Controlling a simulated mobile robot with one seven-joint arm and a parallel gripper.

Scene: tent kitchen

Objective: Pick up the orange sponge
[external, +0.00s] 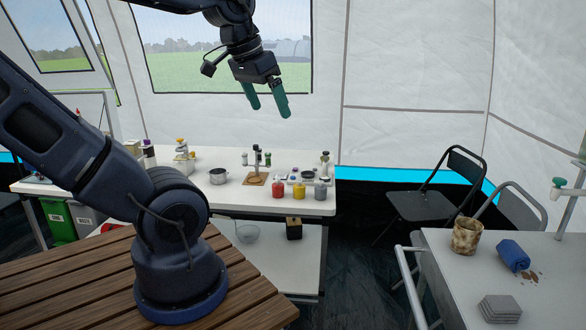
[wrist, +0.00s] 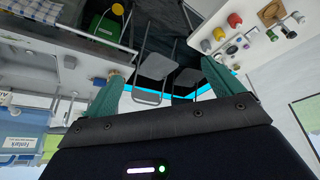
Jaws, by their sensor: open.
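I cannot make out an orange sponge in either view. My gripper (external: 270,111) is raised high in front of the tent window, its two green fingers apart and nothing between them. In the wrist view my gripper (wrist: 162,66) is also open, with the fingers spread and the far floor and chairs showing between them. It is well above the tables and touches nothing.
A white table (external: 235,200) holds a red bottle (external: 278,186), a yellow bottle (external: 299,191) and other small items. Folding chairs (external: 417,206) stand behind.

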